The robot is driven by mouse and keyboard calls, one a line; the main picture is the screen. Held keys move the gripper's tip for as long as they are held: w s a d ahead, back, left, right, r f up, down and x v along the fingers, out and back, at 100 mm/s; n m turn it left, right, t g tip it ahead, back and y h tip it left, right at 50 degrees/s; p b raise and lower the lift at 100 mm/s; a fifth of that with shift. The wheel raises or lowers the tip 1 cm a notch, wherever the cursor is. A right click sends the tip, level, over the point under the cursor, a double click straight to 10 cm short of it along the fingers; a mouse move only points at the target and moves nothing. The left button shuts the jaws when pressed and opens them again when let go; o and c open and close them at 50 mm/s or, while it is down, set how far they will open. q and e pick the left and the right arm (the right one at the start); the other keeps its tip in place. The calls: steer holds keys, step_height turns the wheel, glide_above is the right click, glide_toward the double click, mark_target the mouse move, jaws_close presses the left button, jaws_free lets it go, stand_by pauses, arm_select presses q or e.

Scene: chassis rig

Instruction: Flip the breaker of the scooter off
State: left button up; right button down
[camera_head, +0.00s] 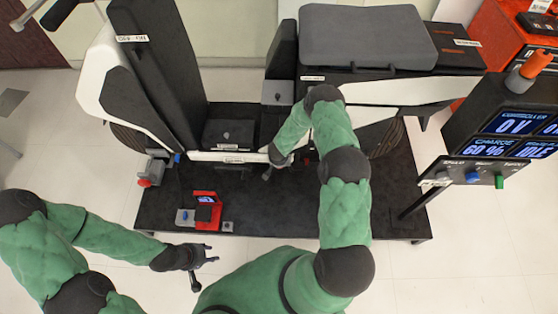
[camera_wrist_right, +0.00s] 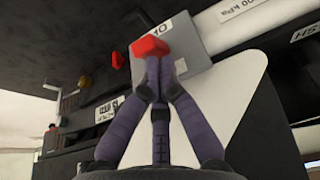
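The scooter (camera_head: 360,85), black and white with a grey seat, stands on a dark platform. My right arm reaches over its middle, and my right gripper (camera_head: 268,172) is low beside the body. In the right wrist view my right gripper (camera_wrist_right: 156,68) has its fingertips brought together at a red lever (camera_wrist_right: 150,48) on a grey labelled box (camera_wrist_right: 185,48). The lever looks like the breaker handle. Whether the fingers grip it or only touch it, I cannot tell. My arm hides this spot in the head view. My left gripper (camera_head: 200,265) is open and empty, in front of the platform.
A red device with a small screen (camera_head: 206,210) stands on the platform (camera_head: 285,215). A display panel (camera_head: 515,125) reading "0 V" and "60 %" stands at the right. A red knob (camera_head: 146,181) is at the left.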

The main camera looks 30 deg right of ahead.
steer(key=shift+s+a+f, duration=0.2)
steer(key=shift+s+f, duration=0.05)
steer(key=shift+s, duration=0.1)
stand_by(0.3)
steer(key=f, duration=0.1)
steer(key=s+a+f+p, duration=0.1)
steer(key=shift+s+f, duration=0.3)
steer(key=shift+w+d+r, duration=0.1)
stand_by(0.4)
steer(key=shift+w+d+r, duration=0.25)
steer(key=shift+w+r, duration=0.05)
steer(key=shift+w, duration=0.2)
